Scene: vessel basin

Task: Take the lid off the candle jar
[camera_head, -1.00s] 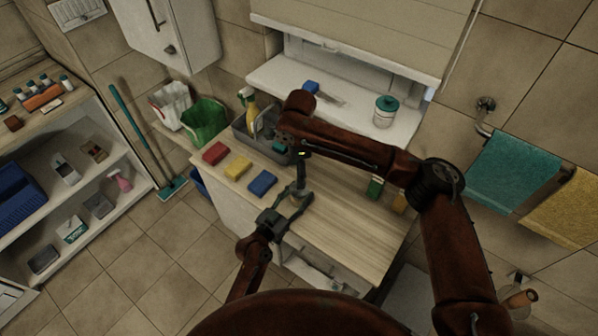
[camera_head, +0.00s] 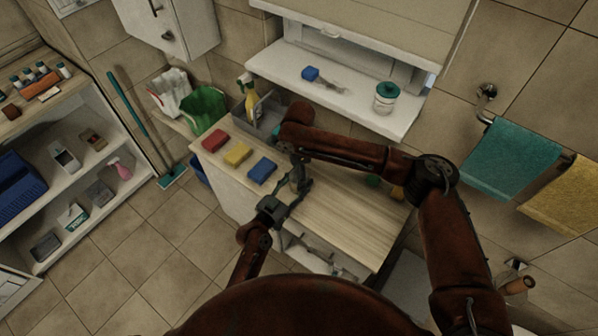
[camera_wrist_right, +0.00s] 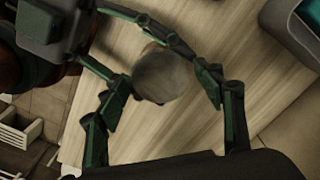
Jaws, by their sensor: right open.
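The candle jar stands on the wooden counter (camera_head: 340,217). Its round, pale lid (camera_wrist_right: 163,77) shows from above in the right wrist view, and the arms mostly hide the jar in the head view. My left gripper (camera_head: 296,190) comes in from the side, and its fingers sit against opposite sides of the jar. My right gripper (camera_wrist_right: 163,92) is above the jar, pointing down. Its fingers are open, one on each side of the lid, with a gap showing. Whether either right finger touches the lid is not clear.
Red (camera_head: 215,140), yellow (camera_head: 237,154) and blue (camera_head: 262,169) sponges lie on the counter's left. A grey caddy (camera_head: 262,121) with a spray bottle stands behind. Above is a white shelf (camera_head: 350,105) with a teal-lidded jar (camera_head: 387,97). The counter's front right is clear.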

